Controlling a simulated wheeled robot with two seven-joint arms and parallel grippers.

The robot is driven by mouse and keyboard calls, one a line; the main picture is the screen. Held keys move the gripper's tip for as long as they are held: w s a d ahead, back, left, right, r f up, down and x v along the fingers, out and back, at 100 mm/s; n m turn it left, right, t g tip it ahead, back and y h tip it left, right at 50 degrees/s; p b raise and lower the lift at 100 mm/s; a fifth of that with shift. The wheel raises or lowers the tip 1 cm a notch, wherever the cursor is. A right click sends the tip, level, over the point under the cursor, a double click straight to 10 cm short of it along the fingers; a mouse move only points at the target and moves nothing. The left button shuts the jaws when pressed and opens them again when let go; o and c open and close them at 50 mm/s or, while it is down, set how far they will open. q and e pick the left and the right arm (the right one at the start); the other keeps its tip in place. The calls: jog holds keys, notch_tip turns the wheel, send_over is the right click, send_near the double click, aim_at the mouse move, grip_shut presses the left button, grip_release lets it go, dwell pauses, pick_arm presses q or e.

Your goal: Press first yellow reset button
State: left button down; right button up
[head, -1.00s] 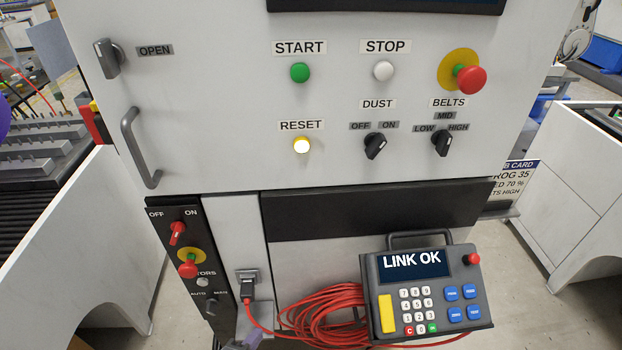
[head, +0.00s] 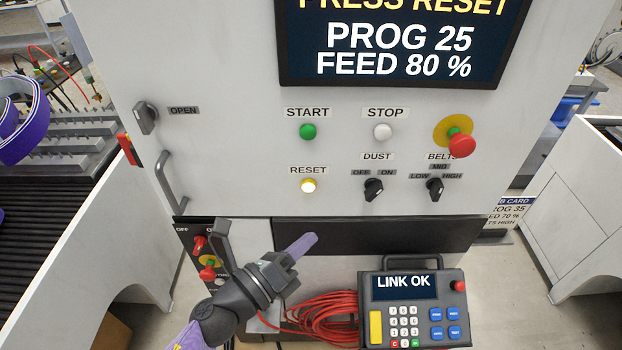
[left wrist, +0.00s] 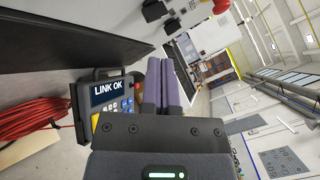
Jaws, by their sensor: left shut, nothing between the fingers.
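The yellow reset button (head: 308,186) glows pale in a yellow ring under the RESET label on the white panel. The green start button (head: 308,132) is above it. My left gripper (head: 311,238) is shut and empty, its purple fingers pointing up and right. In the head view its tips show below the button, over the dark band under the panel, apart from the button. In the left wrist view the shut fingers (left wrist: 163,82) are side by side; the reset button is not seen there. My right gripper is not in view.
The screen (head: 400,45) reads PRESS RESET, PROG 25, FEED 80 %. A white stop button (head: 383,132), dust knob (head: 373,190), belts knob (head: 435,189) and red emergency stop (head: 459,144) are nearby. A grey handle (head: 173,182) sticks out left. A pendant (head: 414,308) reads LINK OK below.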

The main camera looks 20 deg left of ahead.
pick_arm(q)
jog(key=b, duration=0.1)
send_near(326, 181)
jog(key=d+x, duration=0.1)
jog(key=x, duration=0.3)
jog(key=shift+s+a, duration=0.3)
dwell(1.0)
jog(key=shift+w, duration=0.15)
dwell(0.8)
jog(key=shift+w+a+b, duration=0.1)
jog(key=shift+w+b, duration=0.2)
